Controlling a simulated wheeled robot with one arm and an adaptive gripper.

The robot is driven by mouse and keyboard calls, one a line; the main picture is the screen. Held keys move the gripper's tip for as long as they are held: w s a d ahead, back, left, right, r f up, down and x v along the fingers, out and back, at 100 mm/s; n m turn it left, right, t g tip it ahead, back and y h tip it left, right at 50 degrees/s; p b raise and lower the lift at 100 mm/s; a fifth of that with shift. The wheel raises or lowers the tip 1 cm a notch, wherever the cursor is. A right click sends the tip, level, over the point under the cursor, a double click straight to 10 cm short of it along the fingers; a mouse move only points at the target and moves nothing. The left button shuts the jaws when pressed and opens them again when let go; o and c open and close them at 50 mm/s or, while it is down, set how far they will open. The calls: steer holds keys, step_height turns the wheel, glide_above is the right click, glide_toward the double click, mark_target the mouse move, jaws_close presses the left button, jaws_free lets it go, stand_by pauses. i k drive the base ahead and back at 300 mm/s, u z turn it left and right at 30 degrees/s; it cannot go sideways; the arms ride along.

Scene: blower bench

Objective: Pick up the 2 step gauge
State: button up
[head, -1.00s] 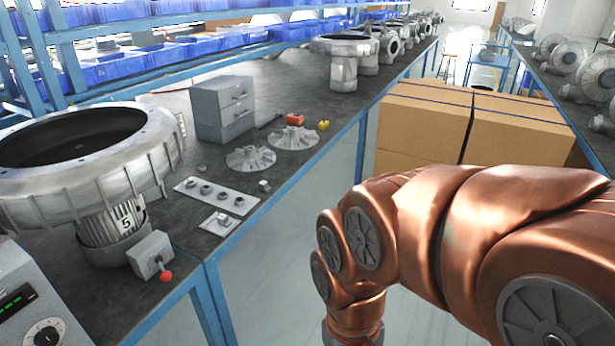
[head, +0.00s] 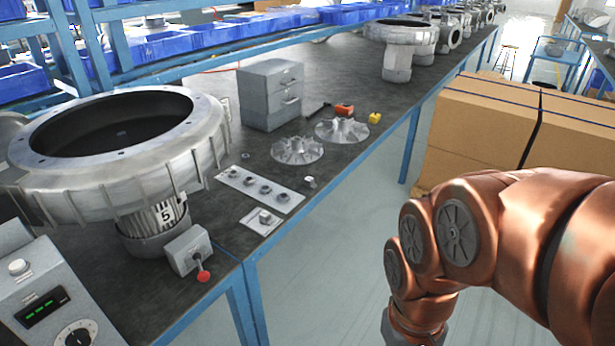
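On the dark bench, a light plate (head: 262,190) holds several small dark-topped round pieces in a row. A smaller light plate (head: 254,226) in front of it bears one similar small piece (head: 264,217). I cannot read any number on these pieces, so I cannot tell which is the 2 step gauge. A small metal piece (head: 310,182) lies just beyond the row. My copper arm is at the right, over the floor and apart from the bench. My gripper is out of view below the frame.
A large blower housing (head: 70,185) marked 5 stands at left, with a red-knobbed box (head: 189,250) and control panel (head: 50,305). Two finned impellers (head: 297,150), a grey drawer unit (head: 271,94) and cartons (head: 510,125) stand beyond. The aisle floor is clear.

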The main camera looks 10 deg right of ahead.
mark_target(265, 218)
steer(key=z, duration=0.2)
steer(key=k, duration=0.35)
steer(key=u, duration=1.85)
steer(key=i, duration=0.8)
steer(key=z, duration=0.7)
steer(key=i, duration=0.6)
steer(key=z, duration=0.5)
